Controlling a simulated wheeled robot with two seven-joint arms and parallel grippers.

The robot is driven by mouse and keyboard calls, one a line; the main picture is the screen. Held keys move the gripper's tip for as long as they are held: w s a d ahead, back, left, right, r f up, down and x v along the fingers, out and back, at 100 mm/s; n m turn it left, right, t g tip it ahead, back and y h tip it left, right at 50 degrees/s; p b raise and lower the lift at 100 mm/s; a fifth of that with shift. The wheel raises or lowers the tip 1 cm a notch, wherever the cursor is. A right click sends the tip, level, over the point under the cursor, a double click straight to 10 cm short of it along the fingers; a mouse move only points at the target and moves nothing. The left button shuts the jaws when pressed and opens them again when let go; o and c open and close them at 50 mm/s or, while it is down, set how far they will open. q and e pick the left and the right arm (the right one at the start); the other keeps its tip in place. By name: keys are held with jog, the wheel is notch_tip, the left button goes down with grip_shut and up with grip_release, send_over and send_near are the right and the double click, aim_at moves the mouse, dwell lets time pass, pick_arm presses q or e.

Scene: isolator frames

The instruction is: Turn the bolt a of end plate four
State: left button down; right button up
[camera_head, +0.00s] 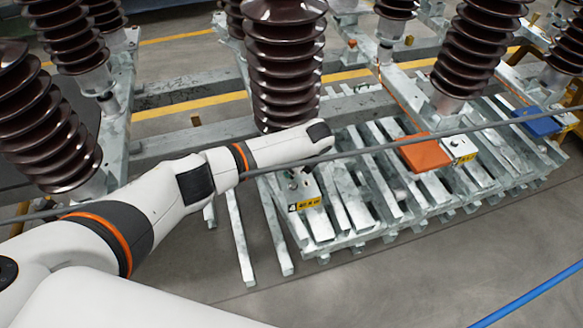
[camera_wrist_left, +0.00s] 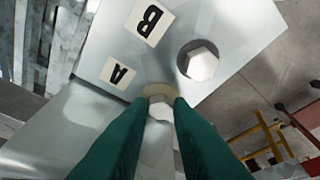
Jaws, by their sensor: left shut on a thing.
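In the left wrist view, the end plate (camera_wrist_left: 237,28) is a pale metal plate with white labels A (camera_wrist_left: 118,73) and B (camera_wrist_left: 149,20). A hex bolt (camera_wrist_left: 160,107), the one nearer label A, sits between the green fingertips of my left gripper (camera_wrist_left: 160,101). The fingers are shut on this bolt, one on each side, and partly hide it. A second hex bolt (camera_wrist_left: 203,65) near label B is clear of the fingers. In the head view, a plate with a yellow label (camera_head: 307,203) lies just below my left wrist; the fingertips cannot be made out there. My right gripper is not in view.
Brown ribbed insulators (camera_head: 283,70) stand around the left arm. A grey bar (camera_head: 370,149) crosses the view close to my wrist. An orange block (camera_head: 425,153) and a blue block (camera_head: 538,122) lie on the slatted metal frame to the right. Open floor (camera_head: 400,285) lies in front.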

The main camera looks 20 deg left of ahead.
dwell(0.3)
pick_arm(q)
jog(key=c, duration=1.3)
grip_release()
